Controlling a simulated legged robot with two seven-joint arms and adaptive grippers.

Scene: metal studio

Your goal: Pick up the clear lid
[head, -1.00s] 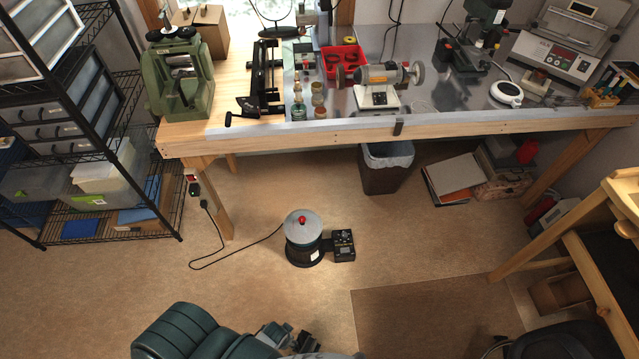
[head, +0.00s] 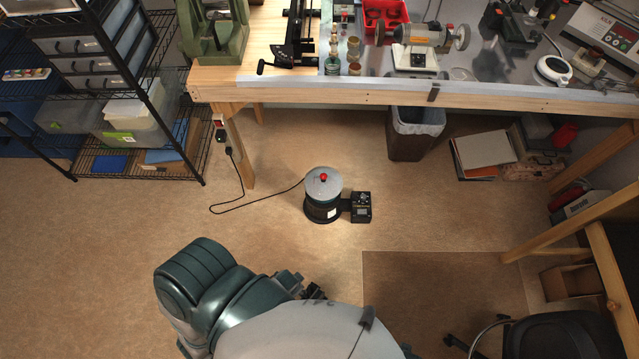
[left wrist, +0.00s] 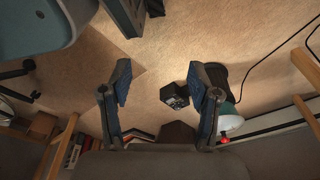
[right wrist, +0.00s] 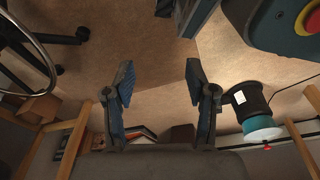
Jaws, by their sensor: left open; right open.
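The clear lid (head: 322,183), a pale disc with a red knob, sits on a dark round tumbler (head: 322,208) on the floor below the workbench. A black control box (head: 361,207) is joined to the tumbler's right side. My left gripper (left wrist: 158,72) is open and empty. In its view, the tumbler is partly behind the right finger, with the lid (left wrist: 230,123) below it. My right gripper (right wrist: 159,72) is open and empty. The tumbler (right wrist: 246,98) and lid (right wrist: 265,134) are right of its fingers. Neither gripper touches the lid. In the head view I cannot make out the fingers.
A wooden workbench (head: 300,87) with tools spans the back. Under it stand a waste bin (head: 412,140) and folders (head: 485,152). A black wire shelf (head: 140,165) is at left. A black cord (head: 250,203) runs to the tumbler. Floor around the tumbler is open.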

